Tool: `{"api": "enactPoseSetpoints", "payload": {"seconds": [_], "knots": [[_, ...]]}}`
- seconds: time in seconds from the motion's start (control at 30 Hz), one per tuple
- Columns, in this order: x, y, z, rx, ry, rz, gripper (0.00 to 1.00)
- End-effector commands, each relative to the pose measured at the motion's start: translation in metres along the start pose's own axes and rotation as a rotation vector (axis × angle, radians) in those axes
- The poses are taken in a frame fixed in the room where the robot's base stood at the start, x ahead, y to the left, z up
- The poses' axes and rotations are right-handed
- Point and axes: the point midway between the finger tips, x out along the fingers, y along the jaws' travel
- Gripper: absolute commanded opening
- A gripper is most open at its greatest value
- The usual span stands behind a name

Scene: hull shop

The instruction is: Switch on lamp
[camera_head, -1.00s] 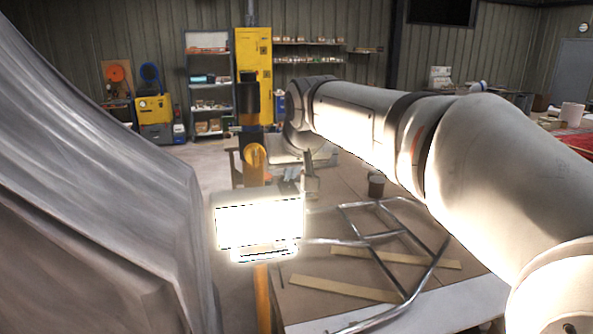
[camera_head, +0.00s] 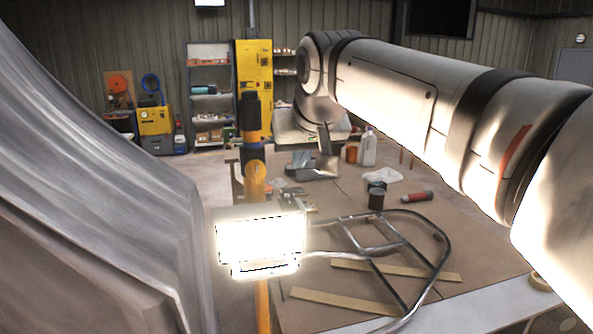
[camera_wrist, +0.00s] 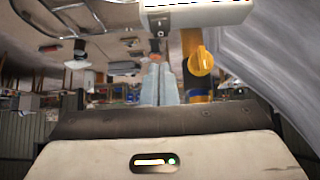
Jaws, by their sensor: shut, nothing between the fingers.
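The work lamp (camera_head: 259,240) is a box-shaped floodlight on a yellow post (camera_head: 262,305), left of the middle in the head view. Its front glows bright white. In the wrist view its housing (camera_wrist: 215,14) shows at the top, with a small dark switch panel (camera_wrist: 158,22) at its end. A yellow knob (camera_wrist: 201,61) on the post shows below it. My gripper (camera_wrist: 159,68) is shut and empty, its two pale fingers side by side, apart from the lamp. In the head view my gripper (camera_head: 326,166) hangs above and right of the lamp.
A workbench (camera_head: 360,190) holds a bent tube frame (camera_head: 440,250), wooden strips (camera_head: 340,303), a dark can (camera_head: 376,198), a red-and-black cylinder (camera_head: 417,197) and a white bottle (camera_head: 368,148). A grey draped hull (camera_head: 100,200) fills the left side.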

Motion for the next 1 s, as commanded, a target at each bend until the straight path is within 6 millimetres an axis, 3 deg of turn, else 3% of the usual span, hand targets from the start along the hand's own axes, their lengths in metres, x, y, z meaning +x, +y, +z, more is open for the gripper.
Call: {"api": "enactPoseSetpoints", "payload": {"seconds": [0.23, 0.6, 0.7, 0.77, 0.87, 1.0], "knots": [[-0.026, 0.0, 0.006, 0.0, 0.0, 0.0, 0.0], [-0.028, 0.0, 0.006, 0.0, -0.001, 0.001, 0.0], [-0.024, 0.005, 0.014, 0.006, -0.014, 0.007, 0.0], [-0.018, 0.013, 0.028, 0.015, -0.034, 0.017, 0.0], [-0.002, 0.034, 0.069, 0.042, -0.092, 0.044, 0.0], [0.025, 0.066, 0.154, 0.1, -0.2, 0.085, 0.0]]}}
